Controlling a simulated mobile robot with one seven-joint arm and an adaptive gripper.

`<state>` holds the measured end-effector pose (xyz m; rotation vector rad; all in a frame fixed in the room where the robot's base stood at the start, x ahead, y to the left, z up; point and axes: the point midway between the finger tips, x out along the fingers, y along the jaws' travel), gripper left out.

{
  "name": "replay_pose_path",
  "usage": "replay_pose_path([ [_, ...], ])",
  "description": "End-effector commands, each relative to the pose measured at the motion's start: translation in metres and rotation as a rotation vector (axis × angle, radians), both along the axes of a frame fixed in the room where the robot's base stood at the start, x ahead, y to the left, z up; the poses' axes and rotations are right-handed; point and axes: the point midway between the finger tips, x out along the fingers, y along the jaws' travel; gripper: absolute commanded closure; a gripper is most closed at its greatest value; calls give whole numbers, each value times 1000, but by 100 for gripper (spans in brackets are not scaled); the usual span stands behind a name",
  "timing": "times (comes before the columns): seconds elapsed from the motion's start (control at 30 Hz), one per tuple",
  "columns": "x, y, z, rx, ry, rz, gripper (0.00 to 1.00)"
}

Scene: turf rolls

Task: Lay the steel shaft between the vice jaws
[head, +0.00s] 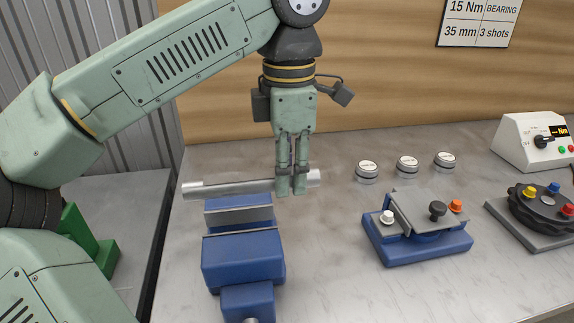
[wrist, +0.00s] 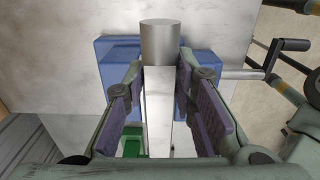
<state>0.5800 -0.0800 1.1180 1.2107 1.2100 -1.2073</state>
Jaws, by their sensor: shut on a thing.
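The steel shaft (head: 235,188) is a silver bar with brighter ends, held roughly level. My gripper (head: 291,190) points down and is shut on it near its right end. The blue vice (head: 242,258) stands on the bench, with grey jaws and a gap between them. In the head view the shaft shows just above the vice's far jaw; its exact height over the vice is unclear. In the wrist view the shaft (wrist: 160,42) runs between my fingers (wrist: 159,105), with blue vice parts (wrist: 120,65) beyond it on both sides.
A blue fixture (head: 425,248) with coloured knobs stands right of the vice. Several small round pieces (head: 407,166) sit behind it. A round dial device (head: 541,212) and a white control box (head: 530,140) are at the far right. A green block (head: 84,242) is at left.

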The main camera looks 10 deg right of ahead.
Motion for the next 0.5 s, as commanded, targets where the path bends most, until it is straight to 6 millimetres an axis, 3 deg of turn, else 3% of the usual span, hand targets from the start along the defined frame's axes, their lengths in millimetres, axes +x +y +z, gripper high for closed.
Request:
replay_pose_path([
  [0.5, 0, 0, -28, -1, -1, 0, 100],
])
